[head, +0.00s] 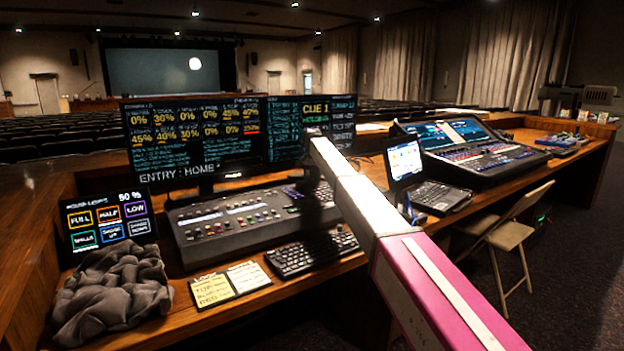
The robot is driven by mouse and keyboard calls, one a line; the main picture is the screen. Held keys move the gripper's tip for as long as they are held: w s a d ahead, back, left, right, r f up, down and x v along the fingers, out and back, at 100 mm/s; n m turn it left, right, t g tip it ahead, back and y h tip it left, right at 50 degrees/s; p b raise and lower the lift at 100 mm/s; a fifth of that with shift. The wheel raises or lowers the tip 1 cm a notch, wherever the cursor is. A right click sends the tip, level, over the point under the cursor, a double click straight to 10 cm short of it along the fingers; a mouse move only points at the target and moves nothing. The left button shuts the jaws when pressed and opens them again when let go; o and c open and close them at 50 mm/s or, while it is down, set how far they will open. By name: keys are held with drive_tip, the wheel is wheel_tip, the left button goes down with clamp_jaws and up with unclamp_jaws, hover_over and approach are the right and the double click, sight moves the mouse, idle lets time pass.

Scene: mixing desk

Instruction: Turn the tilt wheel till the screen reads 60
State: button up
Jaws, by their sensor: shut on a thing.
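My arm reaches in from the lower right, and my dark gripper (317,208) points down at the right end of the lighting console (235,220). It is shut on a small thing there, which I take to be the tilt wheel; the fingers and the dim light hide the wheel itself. The wide monitor (195,135) behind the console shows rows of yellow percentages and "ENTRY: HOME". The second monitor (285,130) shows "CUE 1" and is partly covered by my arm. I cannot make out a tilt reading.
A keyboard (300,256), note cards (228,284), grey cloth (112,290) and a house-lights touch panel (108,222) reading 50 % lie around the console. A small screen (404,160), a sound desk (475,145) and a folding chair (506,236) are right of my arm.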

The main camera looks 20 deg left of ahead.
sight(312, 179)
drive_tip(key=shift+m, duration=0.6)
drive_tip(key=o, duration=0.9)
drive_tip(key=shift+o, duration=0.2)
wheel_tip(312, 179, up, 11)
drive_tip(key=shift+f, duration=0.1)
